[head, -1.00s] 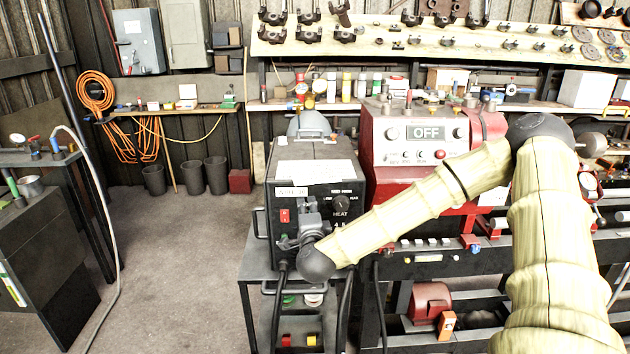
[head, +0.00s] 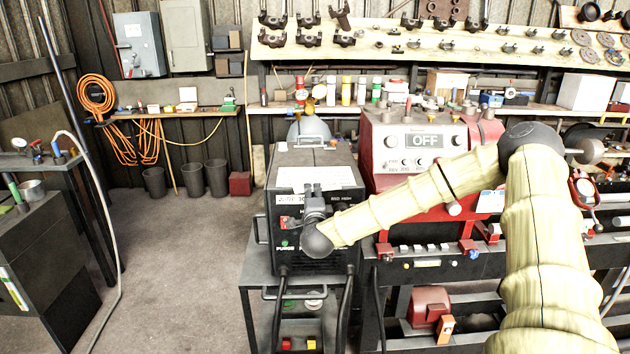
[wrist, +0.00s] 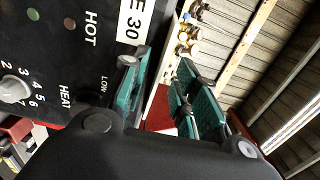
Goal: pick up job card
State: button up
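A white sheet (head: 316,177), perhaps the job card, lies flat on top of the black machine (head: 283,210) in the head view. Its print is too small to read. My gripper (head: 315,188) is in front of the machine's upper front face, near the top front edge and close below the sheet. In the wrist view, my gripper (wrist: 160,75) has its two teal-padded fingers apart, with nothing held between them. The machine's front panel, with a white label (wrist: 130,22) and a knob (wrist: 14,88), is close on the left there. I cannot make out the sheet in the wrist view.
The red control box (head: 400,180) marked OFF stands right of the black machine. Thick black cables (head: 279,310) hang from the machine's front. A shelf (head: 345,107) with bottles runs behind. Open floor (head: 180,260) lies to the left.

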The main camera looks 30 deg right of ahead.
jog(key=shift+x, duration=1.05)
grip_shut()
jog(key=s+a+r+b, duration=0.2)
jog(key=s+a, duration=0.2)
jog(key=a, duration=0.2)
jog(key=s+a+r+b, duration=0.2)
jog(key=s+a+b, duration=0.1)
jog(key=s+a, duration=0.2)
jog(key=shift+s+a+r, duration=0.3)
jog(key=shift+a+r, duration=0.1)
jog(key=shift+a, duration=0.65)
